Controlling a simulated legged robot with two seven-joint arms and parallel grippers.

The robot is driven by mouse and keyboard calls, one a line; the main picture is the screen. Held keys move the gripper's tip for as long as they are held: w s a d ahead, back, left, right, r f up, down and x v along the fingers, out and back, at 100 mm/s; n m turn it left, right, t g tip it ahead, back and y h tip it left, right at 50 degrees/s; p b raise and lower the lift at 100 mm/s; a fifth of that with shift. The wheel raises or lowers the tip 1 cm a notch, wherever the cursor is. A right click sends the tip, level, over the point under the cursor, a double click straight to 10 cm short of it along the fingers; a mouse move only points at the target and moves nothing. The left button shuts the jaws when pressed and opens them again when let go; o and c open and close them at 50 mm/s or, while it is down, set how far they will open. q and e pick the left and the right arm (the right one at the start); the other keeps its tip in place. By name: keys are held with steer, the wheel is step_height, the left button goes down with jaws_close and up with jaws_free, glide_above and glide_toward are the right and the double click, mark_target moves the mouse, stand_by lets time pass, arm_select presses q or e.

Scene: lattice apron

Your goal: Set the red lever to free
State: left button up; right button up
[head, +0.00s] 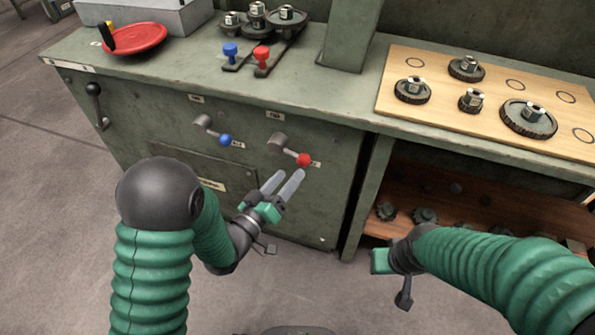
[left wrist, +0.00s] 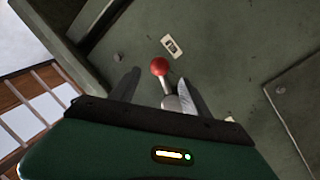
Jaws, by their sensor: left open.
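The red lever (head: 303,160) is a grey arm with a red ball knob on the front of the green machine cabinet, its knob pointing right and slightly down from its pivot. It also shows in the left wrist view (left wrist: 160,67), between and beyond the two fingers. My left gripper (head: 284,184) is open and empty, its fingertips just below and left of the red knob, apparently not touching it. Small labels sit by the lever, but their writing is too small to read. My right gripper (head: 379,262) is low at the right, its fingers hidden or out of sight.
A blue-knobbed lever (head: 225,140) sits left of the red one. On the cabinet top are small blue and red handles (head: 230,52) and a red dish (head: 136,38). A wooden board with gears (head: 440,75) lies at right, above a shelf of gears.

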mark_target(299, 164)
arm_select(q)
steer(key=b+x, duration=0.1)
steer(key=x, duration=0.4)
steer(key=shift+w+d, duration=0.2)
steer(key=shift+w, duration=0.05)
jaws_close()
steer(key=shift+f, duration=0.1)
stand_by(1.0)
